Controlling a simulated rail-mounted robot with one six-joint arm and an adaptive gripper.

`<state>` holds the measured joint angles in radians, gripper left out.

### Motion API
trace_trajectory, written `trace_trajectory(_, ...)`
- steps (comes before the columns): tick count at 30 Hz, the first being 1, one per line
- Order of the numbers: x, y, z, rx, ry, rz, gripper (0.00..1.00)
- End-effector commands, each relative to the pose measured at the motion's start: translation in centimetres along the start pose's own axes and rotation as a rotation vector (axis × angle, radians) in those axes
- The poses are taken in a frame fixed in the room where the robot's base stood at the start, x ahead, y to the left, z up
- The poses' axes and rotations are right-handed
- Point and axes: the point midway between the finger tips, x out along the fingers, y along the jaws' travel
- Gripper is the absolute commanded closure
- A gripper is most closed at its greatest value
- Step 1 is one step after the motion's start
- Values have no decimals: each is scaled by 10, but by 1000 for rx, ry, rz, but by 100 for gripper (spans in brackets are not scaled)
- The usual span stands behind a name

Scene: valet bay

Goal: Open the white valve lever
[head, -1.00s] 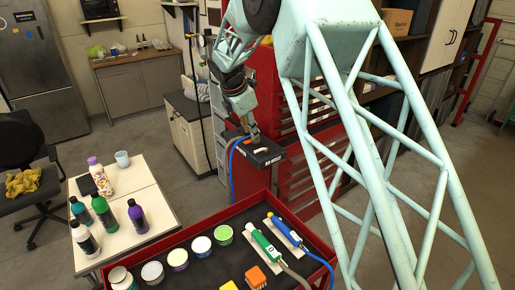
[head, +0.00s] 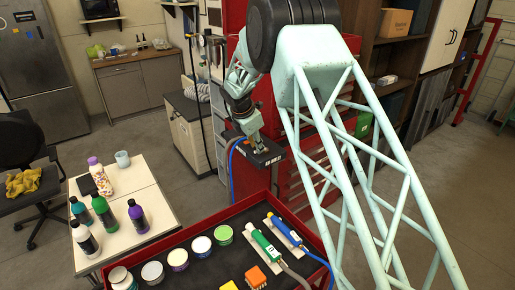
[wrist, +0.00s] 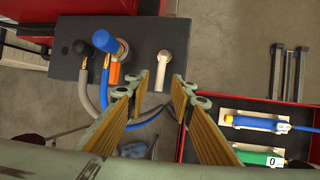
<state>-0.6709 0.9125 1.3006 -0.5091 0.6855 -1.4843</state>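The white valve lever (wrist: 163,66) stands on the dark valve box (wrist: 80,62). In the wrist view it points toward me, its rounded near end close to the gap between my fingertips. My gripper (wrist: 157,87) is open, with one finger on either side of the line of the lever and nothing held. I cannot tell whether a finger touches it. In the head view my gripper (head: 257,145) is at the valve box (head: 268,158) and hides most or all of the lever.
A blue-capped hose fitting (wrist: 105,41), a black-capped one (wrist: 81,47) and an orange part (wrist: 114,74) sit left of the lever. A red-rimmed tray (head: 180,236) with tubs and tools stands in front. A side table (head: 160,208) holds bottles.

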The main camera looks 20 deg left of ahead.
Motion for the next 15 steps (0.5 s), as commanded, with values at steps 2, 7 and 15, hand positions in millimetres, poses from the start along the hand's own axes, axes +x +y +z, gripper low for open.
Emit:
trace_trajectory(2, 6, 0, 0, 1, 0, 0, 78)
trace_trajectory(7, 15, 0, 1, 1, 0, 0, 78)
trace_trajectory(15, 18, 0, 0, 1, 0, 0, 78)
